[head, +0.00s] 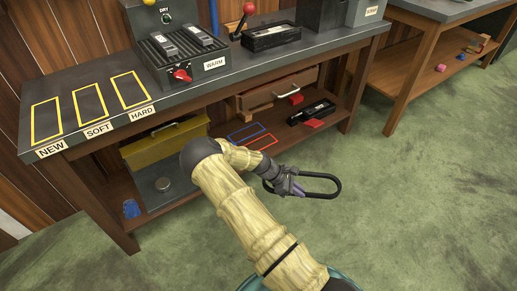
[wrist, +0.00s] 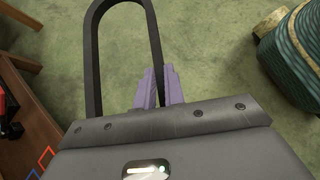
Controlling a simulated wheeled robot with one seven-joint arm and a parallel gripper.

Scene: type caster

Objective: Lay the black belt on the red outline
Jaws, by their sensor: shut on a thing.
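The black belt (head: 338,186) is a long closed loop, and it also shows in the wrist view (wrist: 91,55). My gripper (head: 297,189) is shut on one side of the belt with its purple fingers (wrist: 160,88). The belt hangs out over the green floor, in front of the bench and apart from its lower shelf. The red outline (head: 262,141) is a rectangle on the lower shelf, to the left of and behind my gripper in the head view. A corner of it shows at the lower left of the wrist view (wrist: 46,156). It looks empty.
A blue outline (head: 246,131) lies beside the red one. A black device with a red part (head: 312,112) is to the right on the shelf, and a yellow toolbox (head: 165,143) to the left. The bench top (head: 240,75) overhangs the shelf. Open floor lies in front.

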